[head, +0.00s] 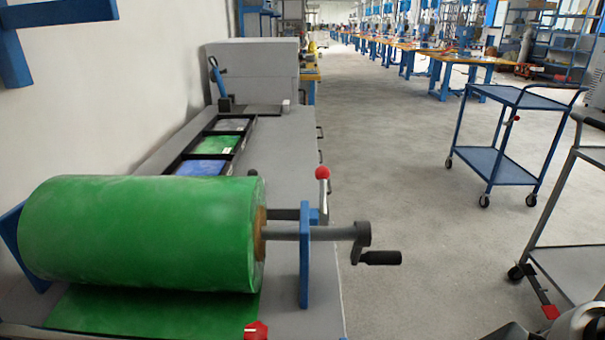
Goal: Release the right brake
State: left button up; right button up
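A large green roll (140,235) lies on a shaft over the grey bench. To its right, a blue upright bracket (305,265) carries the shaft, which ends in a crank with a black handle (380,258). A lever with a red ball knob (323,173) stands upright behind the shaft at this right end. It looks like the right brake, but its lower end is hidden. Neither gripper can be made out. A grey rounded part of my own arm shows at the bottom right corner.
A red part (256,330) sits at the front of the bench (280,150). A blue two-shelf cart (495,165) stands on the right. A grey cart (570,262) with a red pedal-like part stands nearer. The floor (420,215) between bench and carts is clear.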

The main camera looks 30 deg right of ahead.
aim_at(323, 173)
jog(key=z, duration=1.05)
